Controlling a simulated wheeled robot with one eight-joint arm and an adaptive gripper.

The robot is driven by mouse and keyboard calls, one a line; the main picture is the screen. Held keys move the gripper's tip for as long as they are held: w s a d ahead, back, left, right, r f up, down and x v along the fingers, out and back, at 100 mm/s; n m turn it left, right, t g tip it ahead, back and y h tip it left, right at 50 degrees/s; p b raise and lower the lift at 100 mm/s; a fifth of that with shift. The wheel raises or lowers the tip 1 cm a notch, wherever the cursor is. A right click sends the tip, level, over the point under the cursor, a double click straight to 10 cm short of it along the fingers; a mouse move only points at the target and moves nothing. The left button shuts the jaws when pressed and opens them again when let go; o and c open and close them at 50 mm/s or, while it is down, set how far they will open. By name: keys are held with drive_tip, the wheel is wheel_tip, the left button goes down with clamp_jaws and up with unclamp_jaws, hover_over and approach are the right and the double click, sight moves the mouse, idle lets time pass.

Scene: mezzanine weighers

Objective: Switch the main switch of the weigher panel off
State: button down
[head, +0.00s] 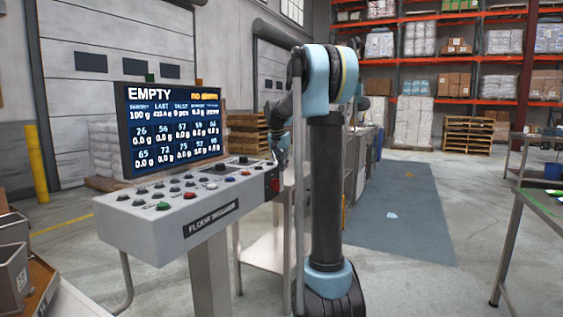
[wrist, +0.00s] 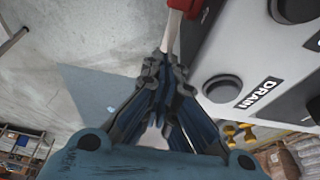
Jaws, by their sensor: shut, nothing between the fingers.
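The weigher panel (head: 150,222) is a grey sloped console with several buttons, standing at the left in the head view. A red switch part (head: 275,184) sits on its right end and looks like the main switch. In the wrist view a red part (wrist: 190,8) shows at the top edge, cut off, with a pale stem (wrist: 171,34) running down from it. My gripper (wrist: 166,68) is shut and empty, its fingertips just below the stem's end. I cannot tell whether they touch it. In the head view the fingertips are hard to make out.
A lit screen (head: 174,127) reading EMPTY stands on the panel. A green-topped table (head: 545,203) stands at the right.

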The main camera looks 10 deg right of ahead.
sight(276, 185)
drive_tip(key=shift+s+a+f, duration=0.25)
drive_tip(key=shift+s+f, duration=0.1)
drive_tip(key=shift+f, duration=0.35)
drive_tip(key=shift+s+a+f, duration=0.3)
drive_tip(key=shift+f, duration=0.35)
drive_tip(key=shift+s+a+f, duration=0.25)
drive_tip(key=shift+s+f, duration=0.1)
drive_tip(key=shift+f, duration=0.35)
drive_tip(key=shift+s+d, duration=0.1)
drive_tip(key=shift+d, duration=0.1)
drive_tip(key=shift+a, duration=0.1)
